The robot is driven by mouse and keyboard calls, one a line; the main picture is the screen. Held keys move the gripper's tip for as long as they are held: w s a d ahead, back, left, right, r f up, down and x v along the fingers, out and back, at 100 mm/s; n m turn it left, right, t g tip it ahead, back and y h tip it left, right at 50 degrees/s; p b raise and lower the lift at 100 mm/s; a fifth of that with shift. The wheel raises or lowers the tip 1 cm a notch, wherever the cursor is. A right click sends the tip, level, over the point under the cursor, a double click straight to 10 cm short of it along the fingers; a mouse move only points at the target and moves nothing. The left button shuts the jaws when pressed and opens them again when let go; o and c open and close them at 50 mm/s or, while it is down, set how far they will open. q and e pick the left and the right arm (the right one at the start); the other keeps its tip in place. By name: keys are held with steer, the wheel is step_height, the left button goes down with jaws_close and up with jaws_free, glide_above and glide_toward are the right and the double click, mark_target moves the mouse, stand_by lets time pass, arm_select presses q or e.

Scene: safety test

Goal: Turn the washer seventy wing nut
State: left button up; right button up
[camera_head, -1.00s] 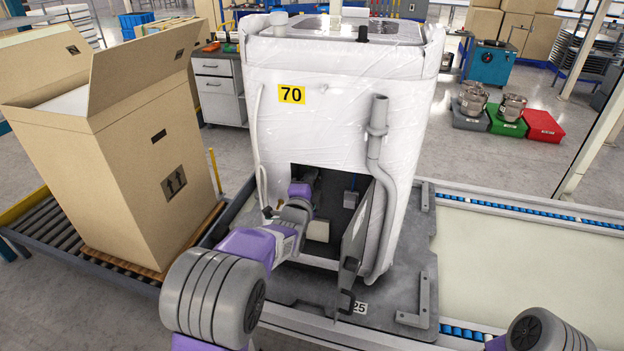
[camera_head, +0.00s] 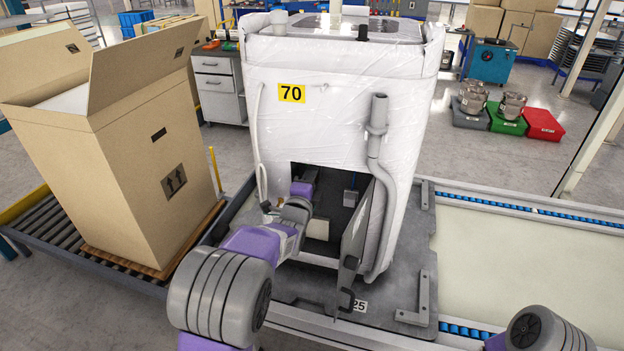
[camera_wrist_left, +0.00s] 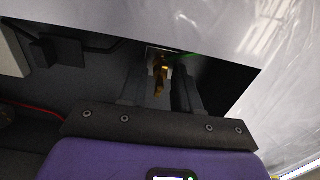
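The washer (camera_head: 335,130) is wrapped in clear film and has a yellow 70 label. Its low front opening (camera_head: 345,190) is uncovered, with a grey hinged panel (camera_head: 356,238) swung out on the right. My left gripper (camera_head: 302,187) reaches into this opening; its fingertips are hidden in the head view. In the left wrist view, the brass wing nut (camera_wrist_left: 160,76) sits between the two dark fingers of that gripper (camera_wrist_left: 159,90). The fingers stand apart, with a visible gap on each side of the nut. My right gripper is out of view.
The opening's edges and the hinged panel are close to my left arm. A grey hose (camera_head: 377,150) runs down the washer's front. A tall cardboard box (camera_head: 125,165) stands on the roller conveyor at left. The conveyor bed (camera_head: 520,270) at right is clear.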

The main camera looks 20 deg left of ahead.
arm_select(q)
steer(key=s+p, duration=0.1)
steer(key=s, duration=0.6)
steer(key=shift+s, duration=0.3)
stand_by(0.4)
steer(key=s+f+n+g+p, duration=0.1)
steer(key=s+f+n+g, duration=0.25)
steer(key=f, duration=0.65)
steer(key=s+f+n+g+p, duration=0.1)
steer(key=s+f+n+g, duration=0.25)
steer(key=f, duration=0.55)
steer(key=s+f+n+g+p, duration=0.1)
steer(key=s+f+n+g, duration=0.25)
steer(key=f, duration=0.65)
steer(key=s+d+f+n+g+h, duration=0.2)
steer(key=s+d+f+n+g, duration=0.1)
steer(key=s, duration=0.7)
steer(key=s+d+f+n+g+h+p, duration=0.1)
steer(key=s+d+f+n+g, duration=0.3)
steer(key=s, duration=0.6)
step_height(320, 180, down, 3)
steer(key=d+n+h, duration=0.1)
steer(key=n, duration=0.2)
steer(key=shift+s+d+r, duration=0.15)
steer(key=shift+s+r, duration=0.05)
steer(key=shift+s, duration=0.15)
stand_by(0.9)
